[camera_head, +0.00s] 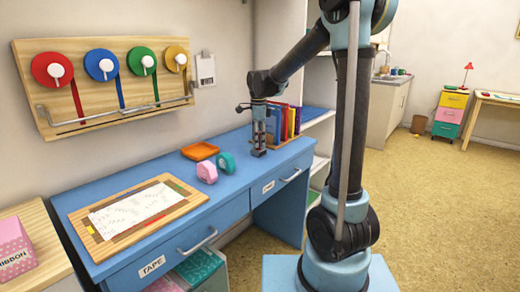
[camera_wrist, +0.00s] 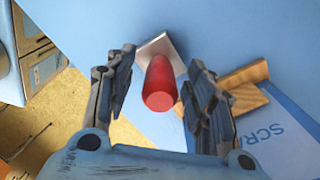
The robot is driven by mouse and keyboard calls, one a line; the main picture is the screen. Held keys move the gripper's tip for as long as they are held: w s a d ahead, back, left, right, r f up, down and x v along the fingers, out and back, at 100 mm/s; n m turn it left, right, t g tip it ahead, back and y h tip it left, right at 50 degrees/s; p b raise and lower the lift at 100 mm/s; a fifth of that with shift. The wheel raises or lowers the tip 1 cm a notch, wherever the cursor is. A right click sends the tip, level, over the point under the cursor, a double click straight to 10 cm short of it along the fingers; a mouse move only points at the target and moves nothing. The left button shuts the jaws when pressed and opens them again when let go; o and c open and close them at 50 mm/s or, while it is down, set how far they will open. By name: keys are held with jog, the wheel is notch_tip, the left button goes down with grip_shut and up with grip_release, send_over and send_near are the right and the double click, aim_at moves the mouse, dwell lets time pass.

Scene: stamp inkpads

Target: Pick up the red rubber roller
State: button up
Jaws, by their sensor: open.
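The red rubber roller (camera_wrist: 160,85) shows in the wrist view as a red cylinder with a grey metal plate (camera_wrist: 157,47) at its far end, over the blue desk top. My gripper (camera_wrist: 161,68) is open, with one finger to the left of the roller and one to the right. Gaps show on both sides, and I cannot tell how far above or around it the fingers are. In the head view, my gripper (camera_head: 259,152) points down over the right end of the blue desk (camera_head: 222,190). I cannot make out the roller there.
A wooden rack of books (camera_head: 285,124) stands close behind my gripper; its wooden edge (camera_wrist: 245,78) and a blue scrapbook (camera_wrist: 275,130) lie right of the roller. Tape dispensers (camera_head: 207,171), an orange tray (camera_head: 200,151) and a wooden board (camera_head: 85,222) lie to the left.

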grip_shut()
jog(key=shift+r, duration=0.1)
